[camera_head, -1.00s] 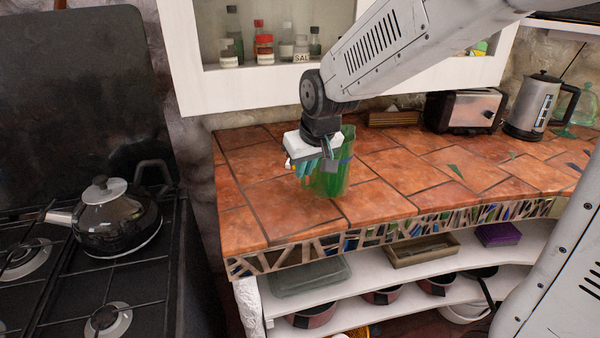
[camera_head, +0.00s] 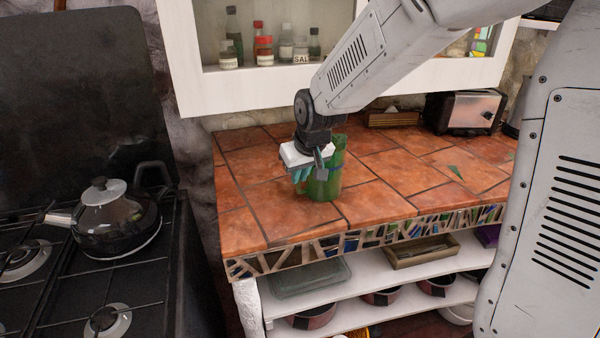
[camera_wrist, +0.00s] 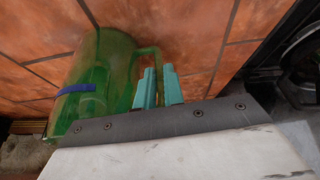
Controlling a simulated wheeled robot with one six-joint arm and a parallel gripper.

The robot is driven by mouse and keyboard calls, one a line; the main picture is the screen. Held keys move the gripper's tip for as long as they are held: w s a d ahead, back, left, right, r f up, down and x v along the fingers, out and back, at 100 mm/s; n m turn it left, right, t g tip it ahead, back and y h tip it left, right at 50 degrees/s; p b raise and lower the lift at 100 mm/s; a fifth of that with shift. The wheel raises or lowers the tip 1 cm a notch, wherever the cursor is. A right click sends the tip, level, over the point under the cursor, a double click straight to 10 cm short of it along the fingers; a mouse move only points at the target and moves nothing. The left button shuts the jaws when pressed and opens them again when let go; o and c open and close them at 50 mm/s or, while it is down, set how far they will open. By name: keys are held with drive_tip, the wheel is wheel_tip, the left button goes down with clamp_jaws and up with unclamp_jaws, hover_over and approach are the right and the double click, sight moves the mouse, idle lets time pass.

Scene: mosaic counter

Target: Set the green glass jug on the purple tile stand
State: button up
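The green glass jug (camera_head: 327,182), with a blue band, is upright over the tiled counter near its left end. I cannot tell whether its base touches the tiles. In the wrist view the jug (camera_wrist: 98,75) is left of my fingers, its handle running between them. My gripper (camera_head: 303,174) is beside the jug's left side; its teal fingers (camera_wrist: 158,85) are close together and look shut on the handle. A purple block (camera_head: 488,235) on the shelf below may be the tile stand; my column partly hides it.
A stove with a kettle (camera_head: 112,217) stands to the left. A toaster (camera_head: 465,112) and a wooden box (camera_head: 392,118) stand at the counter's back. A white wall cabinet (camera_head: 230,95) hangs above. Bare tiles (camera_head: 400,180) lie right of the jug.

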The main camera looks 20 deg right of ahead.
drive_tip(key=o, duration=0.4)
drive_tip(key=shift+v, duration=6.25)
